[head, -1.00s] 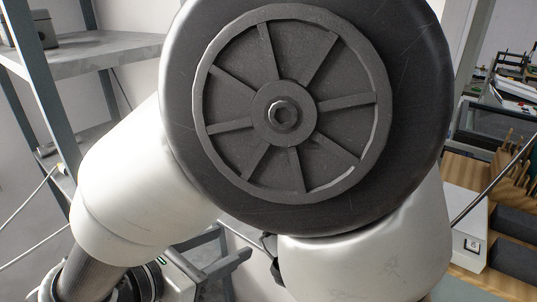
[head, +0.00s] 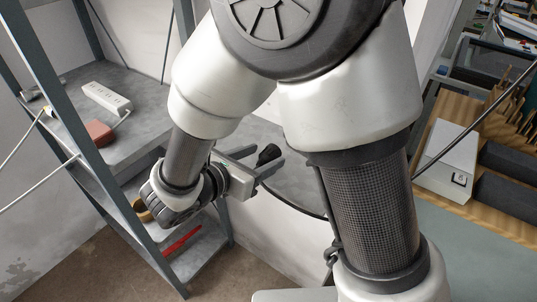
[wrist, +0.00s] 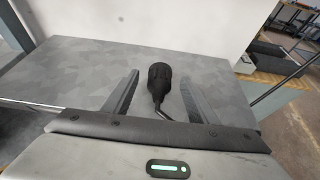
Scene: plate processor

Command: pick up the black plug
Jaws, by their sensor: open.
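The black plug (head: 268,154) has a ribbed round body with a thin cord. In the wrist view the black plug (wrist: 158,76) lies on a grey mottled tabletop (wrist: 65,75), its cord running back towards my gripper. My gripper (head: 264,161) is open in the head view, its fingers reaching over the grey surface. In the wrist view one finger is on each side of the plug, with a gap on both sides. I cannot tell how far the fingers are above the tabletop. My forearm hides part of the table in the head view.
A red item (head: 182,240) lies lower down. At right, a white switch box (head: 447,160) sits on a wooden bench. A pale wall stands behind the table.

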